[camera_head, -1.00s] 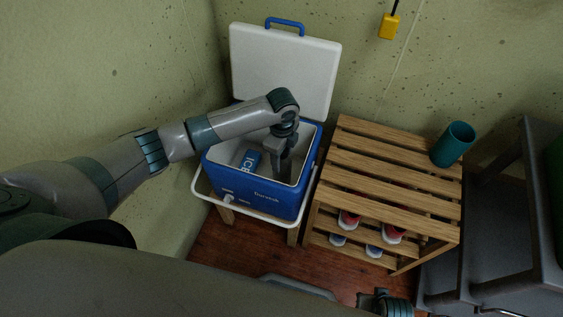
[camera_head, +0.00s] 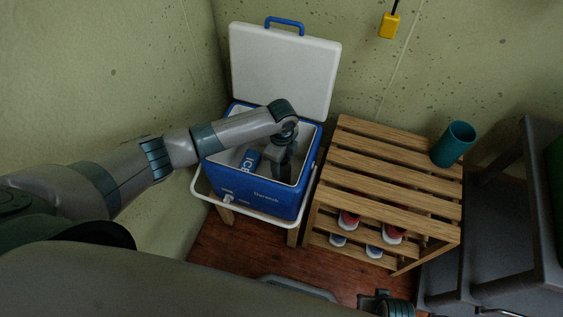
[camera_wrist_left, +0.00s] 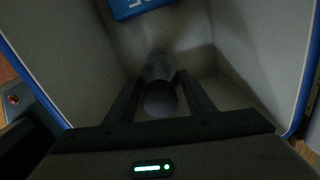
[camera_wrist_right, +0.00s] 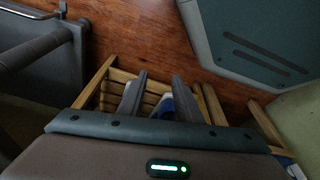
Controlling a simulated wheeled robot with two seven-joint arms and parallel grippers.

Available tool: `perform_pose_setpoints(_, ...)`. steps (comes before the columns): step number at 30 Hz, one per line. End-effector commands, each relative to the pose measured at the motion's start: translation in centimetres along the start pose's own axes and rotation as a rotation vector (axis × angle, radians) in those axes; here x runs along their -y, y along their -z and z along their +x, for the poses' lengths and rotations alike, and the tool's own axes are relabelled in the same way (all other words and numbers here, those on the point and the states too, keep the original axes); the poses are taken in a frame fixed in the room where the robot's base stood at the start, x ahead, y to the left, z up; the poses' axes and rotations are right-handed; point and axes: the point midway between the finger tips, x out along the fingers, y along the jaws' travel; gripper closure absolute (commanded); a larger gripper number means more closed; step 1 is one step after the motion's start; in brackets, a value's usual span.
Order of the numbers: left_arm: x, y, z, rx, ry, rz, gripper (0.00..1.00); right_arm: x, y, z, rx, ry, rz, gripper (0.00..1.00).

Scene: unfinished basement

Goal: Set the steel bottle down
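The steel bottle (camera_wrist_left: 159,98) is a dark grey cylinder seen end-on between the fingers of my left gripper (camera_wrist_left: 161,78) in the left wrist view. The fingers lie close on both sides of it, inside the cooler (camera_wrist_left: 245,70). In the head view my left gripper (camera_head: 280,165) reaches down into the open blue and white cooler (camera_head: 262,198); I cannot make out the bottle there. Whether its lower end touches the cooler floor is not clear. My right gripper (camera_wrist_right: 158,78) is open and empty, low near the wooden shelf.
The cooler's white lid (camera_head: 285,65) stands open behind. A slatted wooden rack (camera_head: 385,165) with shoes below and a teal cup (camera_head: 453,145) on top stands to the right.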

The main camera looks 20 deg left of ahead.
Motion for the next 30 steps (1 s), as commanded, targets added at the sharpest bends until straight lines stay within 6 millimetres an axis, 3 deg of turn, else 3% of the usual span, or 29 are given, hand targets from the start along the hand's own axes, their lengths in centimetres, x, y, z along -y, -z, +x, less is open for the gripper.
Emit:
perform_pose_setpoints(1,0.0,0.0,0.0,0.000,0.000,0.000,0.40,0.0,0.2,0.0,-0.002,0.000,0.000,0.69)
perform_pose_setpoints(2,0.0,0.0,0.0,0.000,0.000,0.000,0.33,0.0,0.2,-0.1,-0.003,-0.001,0.000,0.69)
perform_pose_setpoints(17,0.1,0.0,-0.9,-0.001,0.002,0.000,0.33,-0.2,1.1,-0.2,-0.017,-0.002,0.000,0.69)
perform_pose_setpoints(23,0.1,0.0,-3.3,0.000,0.003,0.001,0.33,-0.1,0.3,0.5,-0.009,-0.001,0.000,0.69)
perform_pose_setpoints(30,0.1,0.0,-7.6,0.000,0.003,0.002,0.33,-0.1,-0.7,1.4,-0.002,0.001,0.000,0.69)
